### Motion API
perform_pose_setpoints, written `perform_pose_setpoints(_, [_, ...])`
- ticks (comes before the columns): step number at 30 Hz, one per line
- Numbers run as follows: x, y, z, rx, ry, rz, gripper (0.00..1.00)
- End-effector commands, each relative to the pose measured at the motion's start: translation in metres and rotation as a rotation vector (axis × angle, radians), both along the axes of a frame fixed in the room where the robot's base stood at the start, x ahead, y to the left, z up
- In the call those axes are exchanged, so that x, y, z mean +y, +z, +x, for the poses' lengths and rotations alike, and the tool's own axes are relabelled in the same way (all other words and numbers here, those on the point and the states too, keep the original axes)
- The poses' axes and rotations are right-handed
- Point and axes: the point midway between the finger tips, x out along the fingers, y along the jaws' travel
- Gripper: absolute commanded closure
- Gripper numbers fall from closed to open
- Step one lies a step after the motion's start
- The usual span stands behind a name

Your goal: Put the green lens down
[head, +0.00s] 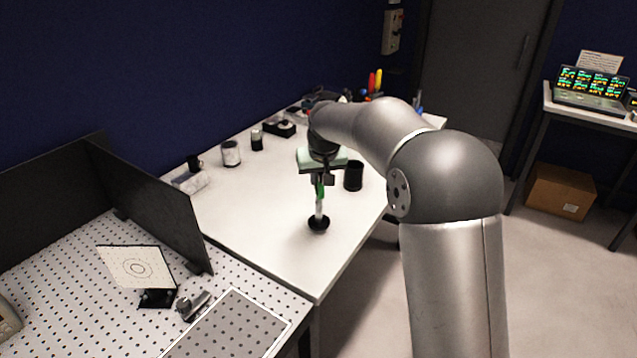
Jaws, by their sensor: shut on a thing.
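The green lens (320,188) is a small green piece at the top of a pale upright post, with a round black base (319,223) below. My gripper (321,181) points down from above and is shut on the green lens; its fingers partly hide it. The lens is upright over the front part of the white table (270,235). I cannot tell whether the black base touches the tabletop or hangs just above it.
A black cup (353,176) stands just right of the gripper. The perforated board (75,300) holds a target card (137,267). The table's front is clear.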

Motion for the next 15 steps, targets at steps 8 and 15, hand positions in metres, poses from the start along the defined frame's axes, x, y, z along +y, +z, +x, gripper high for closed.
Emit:
perform_pose_setpoints(8, [0.0,-0.023,-0.001,-0.001,0.001,0.0,1.0])
perform_pose_setpoints(15, [0.001,-0.028,-0.001,0.0,0.001,0.0,1.0])
